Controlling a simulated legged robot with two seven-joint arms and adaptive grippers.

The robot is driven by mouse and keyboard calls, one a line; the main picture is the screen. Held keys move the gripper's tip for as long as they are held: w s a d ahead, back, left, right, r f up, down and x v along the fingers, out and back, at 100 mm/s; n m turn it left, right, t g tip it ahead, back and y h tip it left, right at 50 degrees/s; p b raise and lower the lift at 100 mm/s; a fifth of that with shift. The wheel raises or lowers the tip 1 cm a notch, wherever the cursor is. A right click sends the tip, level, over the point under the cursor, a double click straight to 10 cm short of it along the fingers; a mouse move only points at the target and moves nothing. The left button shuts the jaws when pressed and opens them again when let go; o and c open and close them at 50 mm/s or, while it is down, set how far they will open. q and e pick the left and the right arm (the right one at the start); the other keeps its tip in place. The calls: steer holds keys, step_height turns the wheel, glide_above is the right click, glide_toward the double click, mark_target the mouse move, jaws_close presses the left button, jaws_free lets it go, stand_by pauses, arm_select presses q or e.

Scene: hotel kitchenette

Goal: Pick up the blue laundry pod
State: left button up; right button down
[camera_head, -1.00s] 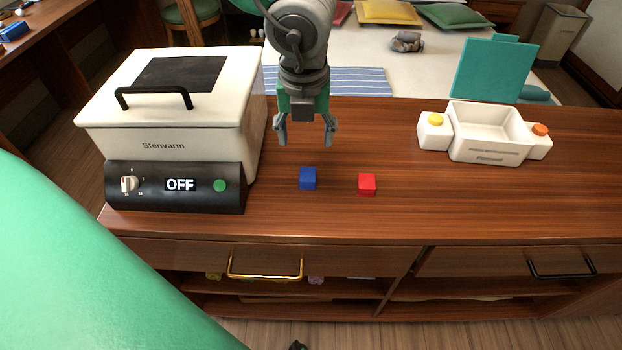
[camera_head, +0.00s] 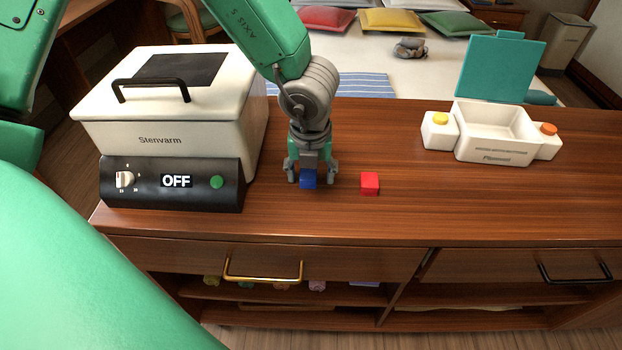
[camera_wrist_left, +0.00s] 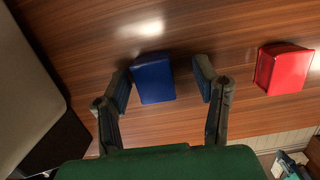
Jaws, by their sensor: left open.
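The blue laundry pod (camera_head: 308,182) is a small blue cube on the wooden counter. In the wrist view the blue pod (camera_wrist_left: 153,80) lies between the two fingers, nearer the left one. My left gripper (camera_head: 311,180) is open and lowered over the pod, with a finger on either side. The gripper also fills the lower part of the wrist view (camera_wrist_left: 164,88). The gripper partly hides the pod from above in the head view. My right gripper is not in view.
A red cube (camera_head: 370,184) sits on the counter just right of the gripper. A white Stenvarm cooker (camera_head: 160,135) stands to the left. A white box with an open teal lid (camera_head: 495,135) stands at the right.

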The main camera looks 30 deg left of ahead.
arm_select(q)
steer(key=shift+r, duration=0.1)
steer(key=shift+a, duration=0.4)
steer(key=c, duration=1)
steer(key=shift+s, duration=0.1)
